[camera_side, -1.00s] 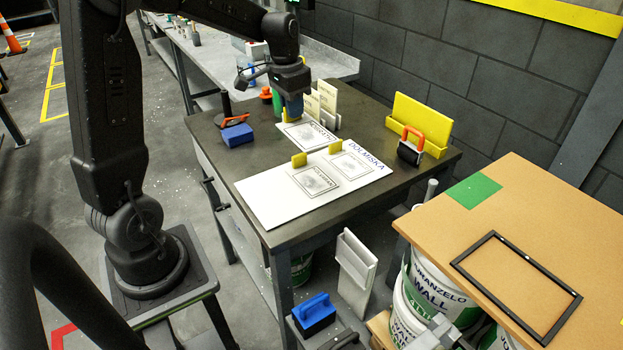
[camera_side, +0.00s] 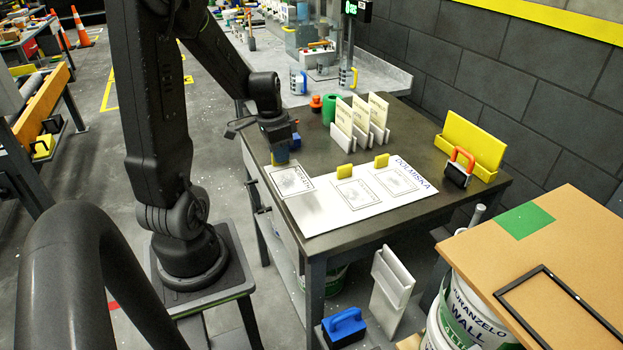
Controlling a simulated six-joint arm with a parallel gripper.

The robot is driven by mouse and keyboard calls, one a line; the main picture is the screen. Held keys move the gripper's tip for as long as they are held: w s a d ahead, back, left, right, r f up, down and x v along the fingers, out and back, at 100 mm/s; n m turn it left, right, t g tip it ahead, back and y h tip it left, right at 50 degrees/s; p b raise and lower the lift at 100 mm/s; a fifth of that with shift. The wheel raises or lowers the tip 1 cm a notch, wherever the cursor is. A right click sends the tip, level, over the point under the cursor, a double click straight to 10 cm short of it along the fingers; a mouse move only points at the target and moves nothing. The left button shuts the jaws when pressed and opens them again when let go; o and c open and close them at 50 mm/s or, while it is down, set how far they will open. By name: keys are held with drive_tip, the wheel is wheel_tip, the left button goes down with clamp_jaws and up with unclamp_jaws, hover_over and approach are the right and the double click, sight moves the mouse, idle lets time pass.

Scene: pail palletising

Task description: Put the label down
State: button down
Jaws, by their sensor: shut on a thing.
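My gripper (camera_side: 280,153) points down over the left part of the dark table. It is shut on the yellow tab of a white label (camera_side: 291,181) with a dark printed frame and lettering. The label looks about level beside the left end of a white board (camera_side: 335,222) marked "DOLMISKA", its right side overlapping the board in view. I cannot tell whether the label touches anything below. Two printed labels, one (camera_side: 357,194) and another (camera_side: 397,180), lie on the board, each with a yellow tab behind it.
Behind the board stand a rack of upright cream cards (camera_side: 362,118), a green cylinder (camera_side: 329,108) and a yellow holder (camera_side: 470,143). An orange-handled tool (camera_side: 459,167) stands at the right. A blue block (camera_side: 296,142) is partly hidden behind my gripper.

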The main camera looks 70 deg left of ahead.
sight(303, 177)
drive_tip(key=w+d+f, duration=0.1)
drive_tip(key=w+f, duration=0.1)
drive_tip(key=w, duration=0.1)
drive_tip(key=w+d+f, duration=0.1)
drive_tip(key=w, duration=0.1)
drive_tip(key=shift+d+f, duration=0.3)
drive_tip(key=shift+d, duration=0.05)
drive_tip(key=shift+f, duration=1.9)
drive_tip(key=shift+f, duration=0.1)
drive_tip(key=c, duration=1.2)
unclamp_jaws()
drive_tip(key=shift+o, duration=0.2)
